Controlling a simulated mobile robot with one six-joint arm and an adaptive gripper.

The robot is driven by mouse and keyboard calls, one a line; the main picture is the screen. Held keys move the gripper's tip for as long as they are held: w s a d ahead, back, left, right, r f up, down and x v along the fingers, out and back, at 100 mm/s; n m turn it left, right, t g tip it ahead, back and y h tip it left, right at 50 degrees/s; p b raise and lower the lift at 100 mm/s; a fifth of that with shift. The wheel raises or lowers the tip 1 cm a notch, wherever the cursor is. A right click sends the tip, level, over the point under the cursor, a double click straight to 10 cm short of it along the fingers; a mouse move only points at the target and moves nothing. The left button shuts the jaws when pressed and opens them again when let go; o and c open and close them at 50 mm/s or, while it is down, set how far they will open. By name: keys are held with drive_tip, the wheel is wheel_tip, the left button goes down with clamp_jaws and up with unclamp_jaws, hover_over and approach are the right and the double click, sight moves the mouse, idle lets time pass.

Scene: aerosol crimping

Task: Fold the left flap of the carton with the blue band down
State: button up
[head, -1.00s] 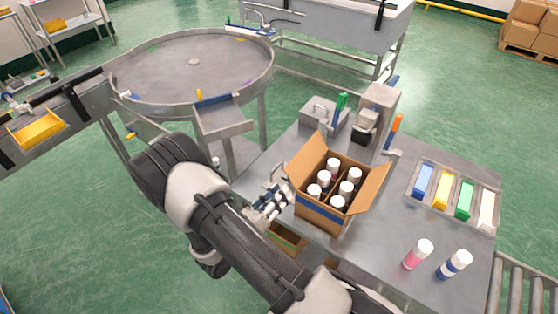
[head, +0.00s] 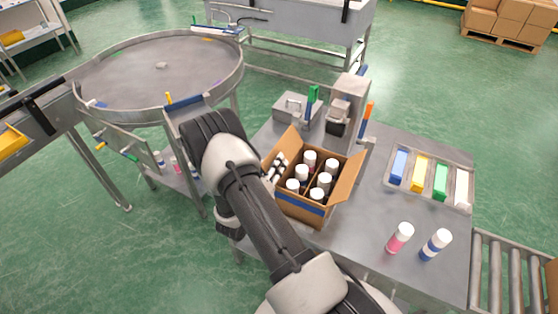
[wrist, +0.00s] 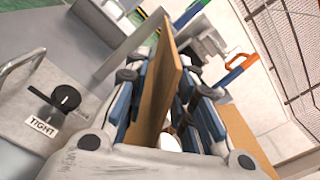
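The open carton with the blue band (head: 299,206) stands on the steel table, holding several white-capped cans (head: 325,179). Its left flap (head: 290,142) and right flap (head: 347,182) stand up and lean outward. My gripper (head: 278,168) is at the left flap, partly hidden behind my arm in the head view. In the wrist view the brown left flap (wrist: 160,95) runs edge-on between the two blue-padded fingers of my gripper (wrist: 172,112). The fingers are apart, with a gap showing beside the flap. Whether one touches it I cannot tell.
A crimping machine (head: 349,100) and a grey box with a handle (head: 292,106) stand behind the carton. A tray of coloured blocks (head: 453,199) lies to the right. A pink can (head: 399,238) and a blue-banded can (head: 435,244) stand at the front right.

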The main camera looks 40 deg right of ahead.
sight(284, 153)
drive_tip(key=shift+x, duration=1.25)
drive_tip(key=shift+c, duration=0.4)
clamp_jaws()
